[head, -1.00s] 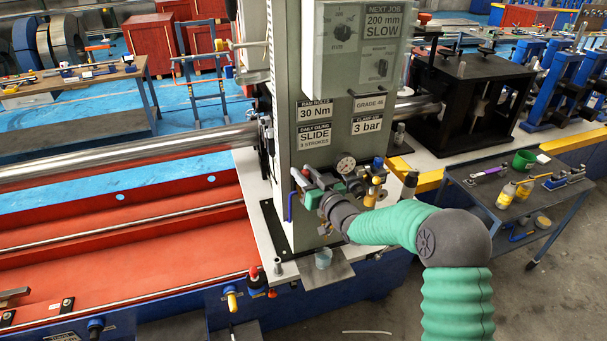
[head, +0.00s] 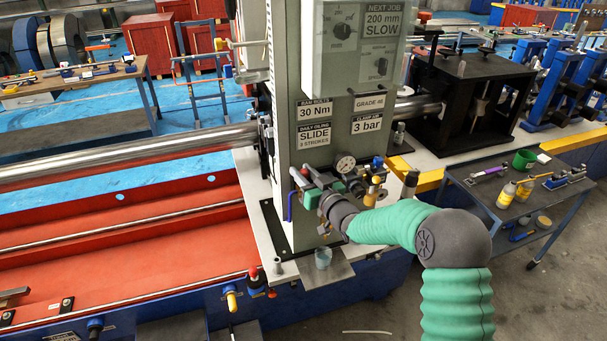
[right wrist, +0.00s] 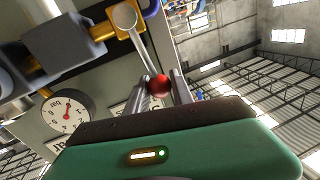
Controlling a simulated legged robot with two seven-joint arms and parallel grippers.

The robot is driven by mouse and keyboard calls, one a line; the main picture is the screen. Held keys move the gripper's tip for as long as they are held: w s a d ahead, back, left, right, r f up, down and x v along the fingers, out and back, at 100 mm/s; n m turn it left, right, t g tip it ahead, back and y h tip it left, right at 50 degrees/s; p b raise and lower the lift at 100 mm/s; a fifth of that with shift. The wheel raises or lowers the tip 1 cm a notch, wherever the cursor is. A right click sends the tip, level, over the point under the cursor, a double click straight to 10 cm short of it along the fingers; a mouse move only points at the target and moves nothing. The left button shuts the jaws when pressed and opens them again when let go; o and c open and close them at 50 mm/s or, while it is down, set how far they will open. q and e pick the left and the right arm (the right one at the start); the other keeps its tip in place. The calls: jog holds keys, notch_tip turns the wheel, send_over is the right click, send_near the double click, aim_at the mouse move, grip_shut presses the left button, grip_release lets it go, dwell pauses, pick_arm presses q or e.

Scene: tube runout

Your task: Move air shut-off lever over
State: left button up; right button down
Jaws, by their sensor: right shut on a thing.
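The air shut-off lever shows in the right wrist view as a thin metal rod with a red ball knob (right wrist: 160,85). The rod runs from a round pale cap on a brass-coloured valve body (right wrist: 126,17). My right gripper (right wrist: 161,88) is shut on the red knob, with one finger on each side of it. In the head view my right gripper (head: 306,182) is at the air fittings low on the grey-green column, and its fingertips and the knob are small and partly hidden there. My left gripper is not in view.
A pressure gauge (head: 345,164) sits close beside my right gripper, with brass and blue fittings to its right. The labelled column (head: 330,110) stands right behind. A small clear cup (head: 322,259) stands on the ledge below. A tool cart (head: 510,200) is at right.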

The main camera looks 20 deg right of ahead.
jog(key=a+f+n+g+h+b, duration=0.1)
jog(key=a+f+n+h+b, duration=0.2)
jog(key=b, duration=2.4)
jog(key=shift+s+a+f+n+g+b, duration=0.15)
jog(key=shift+a+f+n+g+b, duration=0.25)
jog(key=shift+a+f+n, duration=3.85)
jog(key=d+r+n, duration=0.3)
jog(key=shift+d, duration=0.3)
jog(key=c, duration=1.1)
grip_release()
jog(key=shift+s, duration=0.1)
